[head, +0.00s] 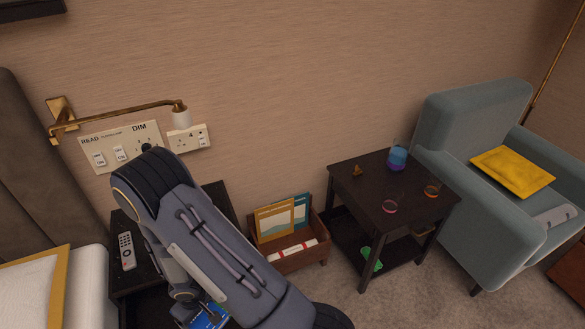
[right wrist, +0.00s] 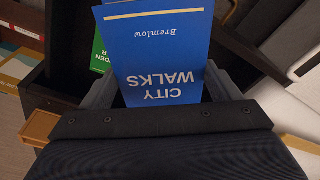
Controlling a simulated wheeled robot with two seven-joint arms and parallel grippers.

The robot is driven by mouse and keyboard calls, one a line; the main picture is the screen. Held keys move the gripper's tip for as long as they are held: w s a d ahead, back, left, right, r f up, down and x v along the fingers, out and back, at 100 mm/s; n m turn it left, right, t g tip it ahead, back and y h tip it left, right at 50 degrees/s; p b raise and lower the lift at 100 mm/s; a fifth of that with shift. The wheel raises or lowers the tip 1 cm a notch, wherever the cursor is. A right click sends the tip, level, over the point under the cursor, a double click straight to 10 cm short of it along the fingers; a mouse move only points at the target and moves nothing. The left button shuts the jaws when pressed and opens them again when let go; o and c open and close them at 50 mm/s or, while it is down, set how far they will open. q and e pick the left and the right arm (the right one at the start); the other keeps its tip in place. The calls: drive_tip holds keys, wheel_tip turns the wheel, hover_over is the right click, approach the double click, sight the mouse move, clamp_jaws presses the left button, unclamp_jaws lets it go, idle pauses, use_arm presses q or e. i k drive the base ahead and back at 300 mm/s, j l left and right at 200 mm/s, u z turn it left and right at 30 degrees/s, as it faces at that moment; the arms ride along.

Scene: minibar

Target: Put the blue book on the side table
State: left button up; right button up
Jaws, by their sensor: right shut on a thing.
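The blue book (right wrist: 160,50), printed "CITY WALKS" and "Bremlow", is between the fingers of my right gripper (right wrist: 158,88) in the right wrist view. The gripper is shut on it. In the head view, a bit of the blue book (head: 210,318) shows at the bottom edge, by my right gripper (head: 188,308), mostly hidden by my arm. The dark side table (head: 375,182) stands right of centre, away from the gripper. On it are a blue-purple flask (head: 397,158), two small round dishes and a small brown object. My left gripper is not in view.
A nightstand (head: 143,276) with a remote (head: 127,252) stands left, beside the bed. A brown magazine box (head: 300,262) stands on the floor between nightstand and side table. A blue-grey armchair (head: 470,110) is at right. A green book (right wrist: 100,55) lies behind the blue one.

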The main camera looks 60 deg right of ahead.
sight(405, 194)
drive_tip(key=k+l+z, duration=0.2)
drive_tip(key=l, duration=0.4)
drive_tip(key=k+l+z, duration=0.25)
drive_tip(key=l, duration=0.4)
drive_tip(key=l+z, duration=0.2)
drive_tip(key=l, duration=0.45)
drive_tip(key=l+z, duration=0.2)
drive_tip(key=l, duration=0.45)
drive_tip(key=i+l+z, duration=0.1)
drive_tip(key=i+l, duration=0.15)
drive_tip(key=l, duration=0.15)
drive_tip(key=i+l, duration=0.3)
drive_tip(key=l+z, duration=0.05)
drive_tip(key=l, duration=0.05)
